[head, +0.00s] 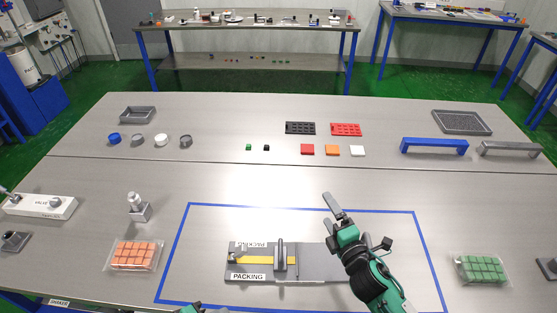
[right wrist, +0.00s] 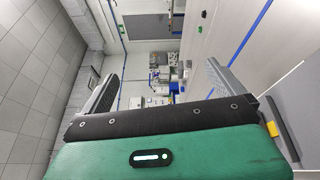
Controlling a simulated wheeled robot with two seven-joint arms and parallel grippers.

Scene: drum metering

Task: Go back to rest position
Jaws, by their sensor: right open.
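My right gripper (head: 334,210) is above the right part of the packing fixture in the head view, pointing away from me. In the right wrist view its two grey fingers (right wrist: 160,82) stand wide apart with nothing between them. The grey packing fixture (head: 308,272) with a yellow strip and an upright handle lies inside a blue outline on the table; my right arm hides part of its right end. A small green piece of my left arm shows at the bottom edge of the head view; its fingers are out of sight.
Orange blocks in a clear bag (head: 134,256) lie at the left, green blocks in a bag (head: 481,270) at the right. A white valve block (head: 40,206) is at far left. Blue (head: 434,146) and grey (head: 510,149) bridges stand at the back right.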

